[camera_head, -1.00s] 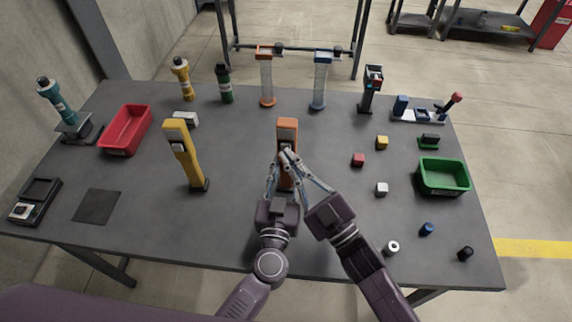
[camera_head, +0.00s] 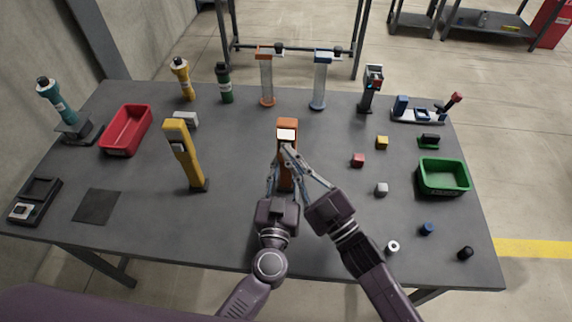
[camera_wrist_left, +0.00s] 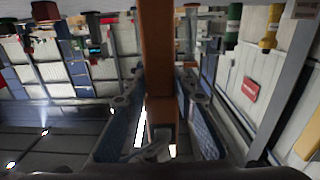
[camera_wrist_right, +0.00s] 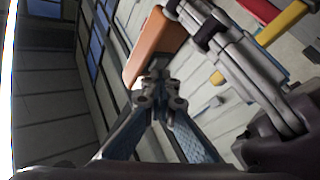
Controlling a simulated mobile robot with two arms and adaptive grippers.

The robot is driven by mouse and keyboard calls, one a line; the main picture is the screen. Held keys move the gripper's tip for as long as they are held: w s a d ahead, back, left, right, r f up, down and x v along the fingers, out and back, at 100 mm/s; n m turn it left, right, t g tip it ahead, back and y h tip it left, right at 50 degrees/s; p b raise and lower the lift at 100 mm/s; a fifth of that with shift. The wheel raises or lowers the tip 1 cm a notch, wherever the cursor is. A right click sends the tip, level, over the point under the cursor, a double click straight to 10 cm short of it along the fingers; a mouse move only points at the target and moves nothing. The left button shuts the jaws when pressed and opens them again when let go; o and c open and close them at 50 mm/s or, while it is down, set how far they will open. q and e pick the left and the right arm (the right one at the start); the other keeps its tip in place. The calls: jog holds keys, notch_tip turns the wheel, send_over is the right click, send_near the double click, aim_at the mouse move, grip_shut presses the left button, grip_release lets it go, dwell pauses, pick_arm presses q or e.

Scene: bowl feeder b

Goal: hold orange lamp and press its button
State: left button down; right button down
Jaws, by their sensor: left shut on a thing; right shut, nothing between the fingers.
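The orange lamp (camera_head: 288,127) stands upright at the middle of the table, and the panel near its top glows white. My left gripper (camera_head: 279,183) is shut on the lamp's body from the front; the left wrist view shows the orange body (camera_wrist_left: 159,60) between the two fingers. My right gripper (camera_head: 287,153) is shut and empty, its fingertips at the lamp's front just below the lit panel. In the right wrist view the closed fingertips (camera_wrist_right: 158,85) are close to the orange lamp (camera_wrist_right: 155,45). The button is hidden behind the fingertips, so contact is not clear.
A similar yellow lamp (camera_head: 183,153) stands to the left. A red bin (camera_head: 126,130) is at the left and a green bin (camera_head: 443,178) at the right. Small blocks, including a red one (camera_head: 358,160), lie right of my right arm.

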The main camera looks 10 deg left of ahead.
pick_arm(q)
jog(key=shift+f, duration=0.1)
pick_arm(e)
jog(key=shift+s, duration=0.45)
jog(key=s, duration=0.6)
jog(key=shift+a, duration=0.1)
dwell(0.3)
pick_arm(q)
jog(key=c, duration=1.5)
grip_release()
